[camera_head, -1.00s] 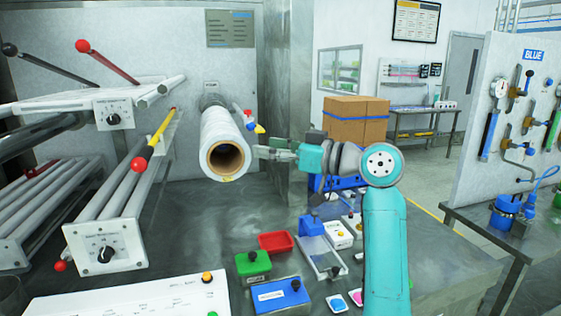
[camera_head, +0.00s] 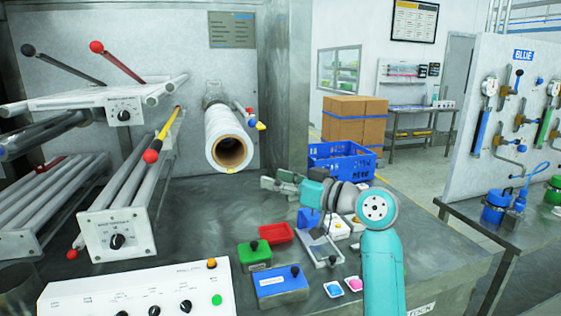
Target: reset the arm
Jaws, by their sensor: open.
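My gripper (camera_head: 272,183) is at the end of my teal and grey arm, right of centre in the head view. It points left over the grey bench (camera_head: 205,210). Its fingers are open and nothing shows between them. It is to the lower right of the white roll (camera_head: 226,135) on the wall spindle, apart from it. The small trays on the bench stand below and in front of it.
A red tray (camera_head: 276,234), a green box (camera_head: 253,255) and a blue box (camera_head: 281,284) stand on the bench. A blue crate (camera_head: 340,160) is behind my arm. A white control panel (camera_head: 135,295) is at front left. Roller racks (camera_head: 120,225) fill the left.

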